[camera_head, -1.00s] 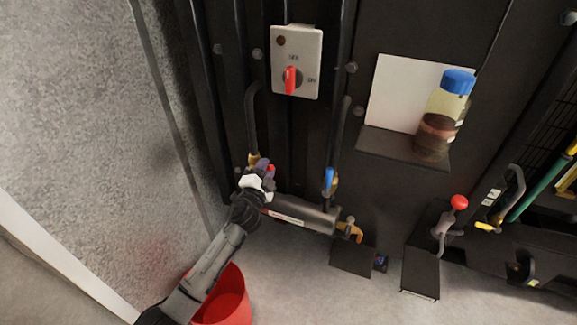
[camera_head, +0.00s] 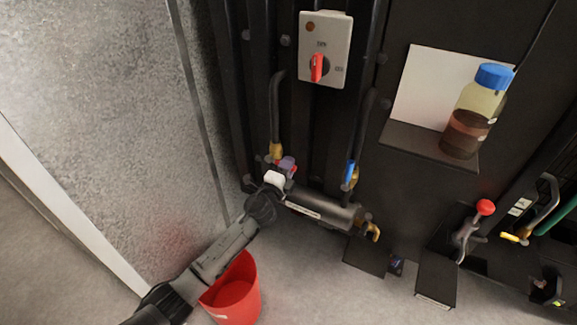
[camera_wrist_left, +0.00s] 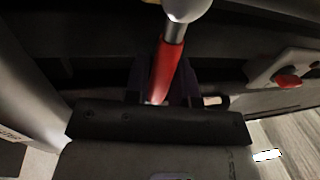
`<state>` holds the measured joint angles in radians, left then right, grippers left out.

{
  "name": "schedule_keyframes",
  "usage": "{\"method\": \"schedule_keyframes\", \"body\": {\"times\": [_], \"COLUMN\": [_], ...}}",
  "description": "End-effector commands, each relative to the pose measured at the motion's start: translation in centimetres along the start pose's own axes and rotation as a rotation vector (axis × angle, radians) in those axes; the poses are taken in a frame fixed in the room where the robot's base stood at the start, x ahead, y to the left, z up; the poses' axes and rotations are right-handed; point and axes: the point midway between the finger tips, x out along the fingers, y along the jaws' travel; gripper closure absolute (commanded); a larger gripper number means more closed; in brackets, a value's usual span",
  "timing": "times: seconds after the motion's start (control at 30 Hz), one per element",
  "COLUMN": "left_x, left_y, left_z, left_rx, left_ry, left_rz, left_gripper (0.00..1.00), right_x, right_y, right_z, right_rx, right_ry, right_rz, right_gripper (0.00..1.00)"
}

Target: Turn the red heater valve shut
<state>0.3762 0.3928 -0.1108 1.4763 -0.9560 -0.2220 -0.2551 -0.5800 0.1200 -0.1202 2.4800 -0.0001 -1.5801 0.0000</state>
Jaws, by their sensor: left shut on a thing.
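The red heater valve handle shows in the left wrist view (camera_wrist_left: 167,65), a red lever with a silvery round end above it. It lies between the dark fingers of my left gripper (camera_wrist_left: 162,88), which is shut on it. In the head view my left gripper (camera_head: 286,166) is at the left end of the dark cylindrical heater (camera_head: 325,211), below a hose with a brass fitting (camera_head: 276,150). The gripper hides most of the red valve there. A blue valve handle (camera_head: 349,172) stands at the heater's other end. My right gripper is not in view.
A switch box (camera_head: 338,35) with a red knob is above the heater. A shelf (camera_head: 405,139) holds a blue-capped bottle (camera_head: 474,115) at the right. A red bucket (camera_head: 247,280) stands on the floor under my left arm. A red-knobbed lever (camera_head: 485,208) is at lower right.

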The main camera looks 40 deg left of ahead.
Motion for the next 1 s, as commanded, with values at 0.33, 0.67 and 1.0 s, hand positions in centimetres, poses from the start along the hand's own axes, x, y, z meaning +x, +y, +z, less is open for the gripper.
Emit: {"method": "schedule_keyframes", "body": {"times": [0.33, 0.67, 1.0], "left_x": [-0.03, -0.02, -0.80], "left_y": [0.13, 0.09, 0.06], "left_z": [0.02, 0.02, 0.01], "left_rx": [0.010, 0.007, 0.005], "left_ry": [0.001, 0.001, 0.001], "left_rz": [0.002, 0.001, 0.002], "left_gripper": [1.00, 0.51, 0.51], "right_x": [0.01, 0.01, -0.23], "right_y": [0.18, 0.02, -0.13], "right_z": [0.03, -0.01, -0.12], "right_rx": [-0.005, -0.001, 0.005], "right_ry": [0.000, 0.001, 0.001], "right_rz": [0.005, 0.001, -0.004], "right_gripper": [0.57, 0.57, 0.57]}}
